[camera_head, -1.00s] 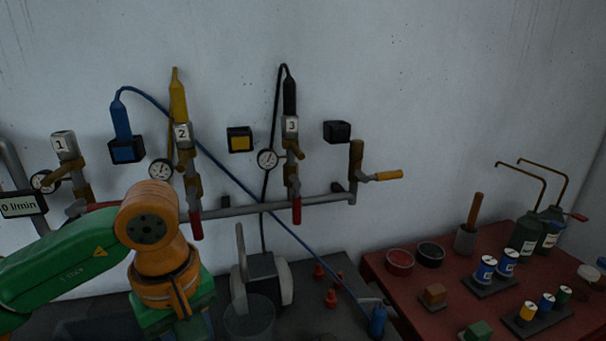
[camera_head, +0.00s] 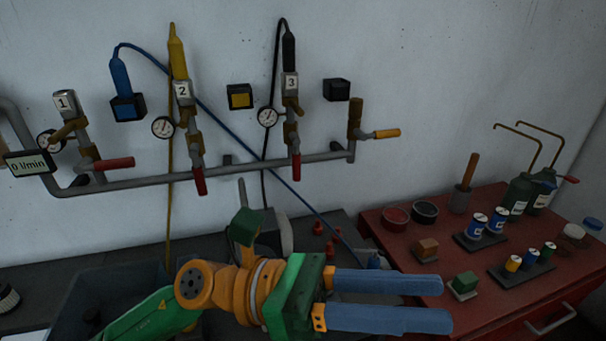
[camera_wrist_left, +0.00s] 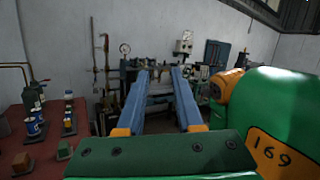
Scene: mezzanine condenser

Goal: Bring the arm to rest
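My left arm comes in from the lower left in the head view. Its gripper (camera_head: 392,300) points right, with two long blue fingers held parallel and apart, and nothing between them. It is in front of the bench and the near left part of the red cabinet. In the left wrist view the same open fingers (camera_wrist_left: 158,92) reach forward over empty space towards the far side of the room. My green arm link with the number 169 shows at the right of that view. My right gripper is not in view.
A pipe manifold (camera_head: 240,174) with red-handled valves runs along the wall. The red cabinet (camera_head: 470,290) carries cans (camera_head: 477,223), a green block (camera_head: 465,283), a brown block (camera_head: 427,249) and bottles (camera_head: 518,195).

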